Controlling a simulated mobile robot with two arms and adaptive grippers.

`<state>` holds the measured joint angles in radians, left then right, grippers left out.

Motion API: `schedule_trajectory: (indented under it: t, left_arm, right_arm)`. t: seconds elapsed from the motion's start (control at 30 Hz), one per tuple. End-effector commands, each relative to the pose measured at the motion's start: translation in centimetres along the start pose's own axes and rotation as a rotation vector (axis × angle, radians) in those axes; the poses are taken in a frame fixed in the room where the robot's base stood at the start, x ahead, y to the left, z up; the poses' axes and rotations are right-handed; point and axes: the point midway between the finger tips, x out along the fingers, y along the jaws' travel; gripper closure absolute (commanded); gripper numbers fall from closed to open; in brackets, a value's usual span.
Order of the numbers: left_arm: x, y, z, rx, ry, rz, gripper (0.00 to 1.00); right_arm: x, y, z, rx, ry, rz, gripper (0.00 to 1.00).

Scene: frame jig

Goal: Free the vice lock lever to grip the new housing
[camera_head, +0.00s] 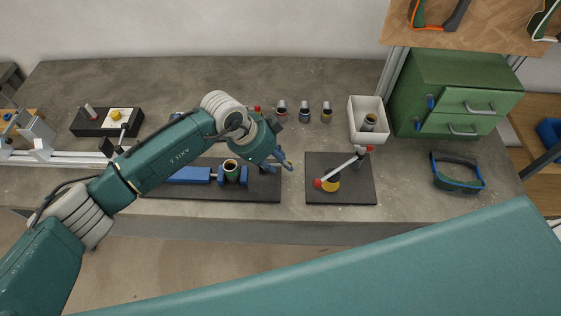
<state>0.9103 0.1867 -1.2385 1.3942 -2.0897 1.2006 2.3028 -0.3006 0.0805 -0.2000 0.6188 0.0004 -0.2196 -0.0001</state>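A blue vice (190,175) lies on a dark plate in the middle of the bench. A dark green cylindrical housing (232,171) stands upright at the right end of the vice. My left gripper (280,167) hangs over the right end of the vice plate, between housing and lever, fingers apart and empty. My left arm hides the back of the vice. My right gripper is out of view.
Several small cylindrical parts (304,112) stand behind the plates, beside a white bin (368,120) holding one part. A black control box (107,122) and a rail (60,158) are at left.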

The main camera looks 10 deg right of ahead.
Motion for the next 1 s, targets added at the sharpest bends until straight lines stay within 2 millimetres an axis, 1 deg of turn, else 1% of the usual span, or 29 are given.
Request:
schedule_trajectory:
  t: [0.03, 0.3, 0.4, 0.5, 0.63, 1.0]
  left_arm:
    - [-1.2, -0.2, 0.1, 0.001, -0.001, -0.004, 0.66]
    - [-6.9, -0.2, 0.2, 0.001, -0.001, -0.007, 0.66]
    - [-8.5, -0.2, 0.2, 0.0, -0.001, -0.006, 0.66]
    - [-9.5, -0.2, 0.2, 0.0, -0.002, -0.006, 0.66]
    - [-10.1, -0.2, 0.2, -0.001, -0.002, -0.005, 0.66]
    - [-10.2, -0.1, 0.2, -0.001, -0.002, -0.004, 0.66]
  right_arm:
    - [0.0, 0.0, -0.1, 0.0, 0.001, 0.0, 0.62]
    - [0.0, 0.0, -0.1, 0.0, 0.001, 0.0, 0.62]
    - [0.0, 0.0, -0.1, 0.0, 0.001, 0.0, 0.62]
    - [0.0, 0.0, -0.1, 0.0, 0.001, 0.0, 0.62]
    - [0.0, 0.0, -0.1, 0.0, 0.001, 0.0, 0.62]
    - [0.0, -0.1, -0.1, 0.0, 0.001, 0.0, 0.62]
